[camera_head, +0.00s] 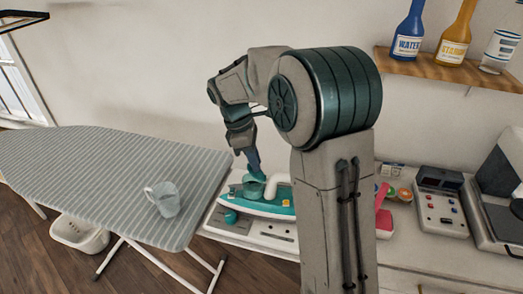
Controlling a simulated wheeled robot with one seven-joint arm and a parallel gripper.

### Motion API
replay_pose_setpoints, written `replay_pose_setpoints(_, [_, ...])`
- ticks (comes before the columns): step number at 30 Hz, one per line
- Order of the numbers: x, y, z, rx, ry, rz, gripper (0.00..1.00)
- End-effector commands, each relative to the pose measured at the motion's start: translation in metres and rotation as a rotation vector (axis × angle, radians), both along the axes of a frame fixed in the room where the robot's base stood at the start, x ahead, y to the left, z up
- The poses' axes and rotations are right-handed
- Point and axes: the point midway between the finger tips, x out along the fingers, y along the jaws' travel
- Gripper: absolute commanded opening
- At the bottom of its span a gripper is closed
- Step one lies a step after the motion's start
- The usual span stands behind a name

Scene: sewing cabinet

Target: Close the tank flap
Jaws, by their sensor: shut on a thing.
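A teal and white iron (277,206) rests on a white base (250,235) on the counter, just right of the ironing board. A teal piece, which looks like the tank flap (253,188), stands up at the iron's left part. My gripper (254,171) points down from above, its tip at this teal piece, and is shut on it. The fingers are small here, and the exact grip and the flap's angle are hard to make out. My own arm covers the right side of the iron's surroundings.
A striped ironing board (90,175) with a clear measuring cup (165,198) stands to the left. A white basket (80,235) is on the floor below. Right of my arm are a pink item (383,215), a grey control box (440,205) and a shelf (450,70) with bottles.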

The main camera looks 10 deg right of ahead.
Motion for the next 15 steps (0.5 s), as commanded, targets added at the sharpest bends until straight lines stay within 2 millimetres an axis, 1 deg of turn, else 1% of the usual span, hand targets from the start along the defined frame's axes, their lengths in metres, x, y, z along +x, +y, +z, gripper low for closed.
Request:
replay_pose_setpoints(1, [0.001,0.006,0.003,-0.042,0.015,0.010,0.00])
replay_pose_setpoints(6, [0.004,0.016,-0.004,-0.197,0.062,0.023,0.00])
replay_pose_setpoints(15, [0.007,0.028,-0.019,-0.449,0.141,0.041,0.00])
